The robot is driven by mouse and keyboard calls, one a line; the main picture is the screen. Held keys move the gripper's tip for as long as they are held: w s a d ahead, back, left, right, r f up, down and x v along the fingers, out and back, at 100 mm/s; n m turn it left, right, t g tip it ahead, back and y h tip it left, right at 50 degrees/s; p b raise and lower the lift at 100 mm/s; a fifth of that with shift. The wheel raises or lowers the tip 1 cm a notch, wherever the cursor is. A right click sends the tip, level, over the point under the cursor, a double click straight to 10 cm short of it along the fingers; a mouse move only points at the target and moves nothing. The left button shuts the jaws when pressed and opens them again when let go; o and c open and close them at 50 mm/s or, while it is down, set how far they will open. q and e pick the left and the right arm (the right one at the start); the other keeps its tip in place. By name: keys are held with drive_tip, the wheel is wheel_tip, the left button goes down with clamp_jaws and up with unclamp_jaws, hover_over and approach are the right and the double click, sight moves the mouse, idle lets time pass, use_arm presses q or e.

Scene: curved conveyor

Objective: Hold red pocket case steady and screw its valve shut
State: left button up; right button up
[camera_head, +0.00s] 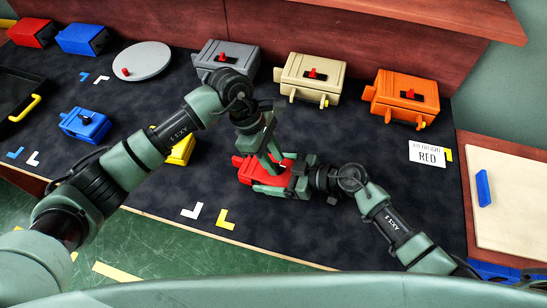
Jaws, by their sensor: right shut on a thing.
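The red pocket case (262,181) lies on the dark table mat in the middle, partly covered by my grippers. My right gripper (297,178) comes in from the right and is shut on the right end of the red case. My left gripper (272,160) points down over the top of the red case, at or just above it. Its fingertips are too small and covered to tell whether they are open or shut. I cannot make out the valve; it seems hidden by the grippers.
Grey (226,57), beige (311,78) and orange (402,98) cases stand along the back. A yellow case (182,150) is partly behind my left arm. A small blue case (85,125) lies left. A card reading RED (429,154) is at right.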

use_arm(q)
clamp_jaws()
drive_tip(key=shift+n, duration=0.3)
drive_tip(key=shift+s+n+t, duration=0.1)
drive_tip(key=shift+n+t, duration=0.4)
drive_tip(key=shift+n, duration=0.5)
drive_tip(key=n, duration=0.2)
drive_tip(key=n+t, duration=0.1)
drive_tip(key=n, duration=0.1)
drive_tip(key=shift+s+n+t, duration=0.2)
drive_tip(key=shift+n+t, duration=0.1)
drive_tip(key=n, duration=0.1)
drive_tip(key=n+t, duration=0.1)
drive_tip(key=n, duration=0.1)
drive_tip(key=n+t, duration=0.1)
drive_tip(key=n, duration=0.1)
drive_tip(key=shift+s+d+y, duration=0.15)
drive_tip(key=shift+s+y, duration=0.1)
drive_tip(key=shift+y, duration=0.05)
drive_tip(key=n, duration=0.3)
drive_tip(key=n+t+y, duration=0.1)
drive_tip(key=n, duration=0.1)
drive_tip(key=shift+s+d+n+y, duration=0.1)
drive_tip(key=shift+d+n+y, duration=0.05)
drive_tip(key=shift+n+y, duration=0.2)
